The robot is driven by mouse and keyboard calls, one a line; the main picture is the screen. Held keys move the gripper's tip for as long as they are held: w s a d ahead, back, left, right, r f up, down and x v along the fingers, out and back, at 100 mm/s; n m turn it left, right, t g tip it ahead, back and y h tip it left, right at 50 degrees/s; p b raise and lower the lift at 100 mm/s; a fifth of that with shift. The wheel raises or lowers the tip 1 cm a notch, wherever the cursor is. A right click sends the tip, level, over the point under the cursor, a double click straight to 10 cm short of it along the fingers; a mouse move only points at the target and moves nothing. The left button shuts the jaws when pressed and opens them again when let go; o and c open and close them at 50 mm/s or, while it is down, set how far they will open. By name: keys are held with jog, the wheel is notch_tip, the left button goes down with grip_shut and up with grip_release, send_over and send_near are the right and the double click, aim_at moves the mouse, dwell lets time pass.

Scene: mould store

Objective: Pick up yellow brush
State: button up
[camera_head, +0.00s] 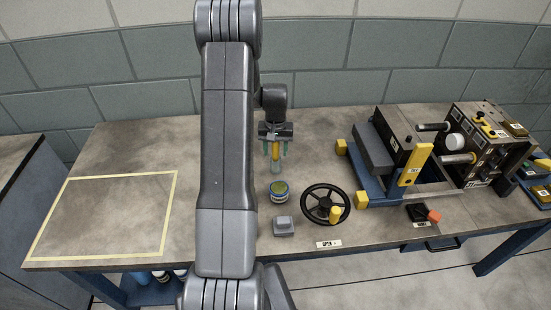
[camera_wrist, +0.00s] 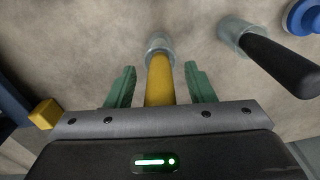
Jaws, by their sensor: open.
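The yellow brush (camera_head: 275,153) is on the workbench, right of my arm in the head view. In the wrist view its yellow handle (camera_wrist: 160,82) runs between my fingers, with a pale, clear-looking end (camera_wrist: 159,46) beyond. My gripper (camera_head: 275,149) is over the brush with its green fingers pointing down. In the wrist view my gripper (camera_wrist: 161,72) is open, with one finger on each side of the handle and gaps visible on both sides. The handle's near end is hidden behind the gripper body.
A round tin (camera_head: 279,191), a small grey block (camera_head: 283,226) and a black handwheel (camera_head: 326,204) are nearby. A blue-based machine (camera_head: 376,190) stands right. A yellow-outlined area (camera_head: 105,215) at left is empty.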

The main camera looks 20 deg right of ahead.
grip_shut()
notch_tip(320, 180, up, 10)
jog(key=shift+b, duration=0.5)
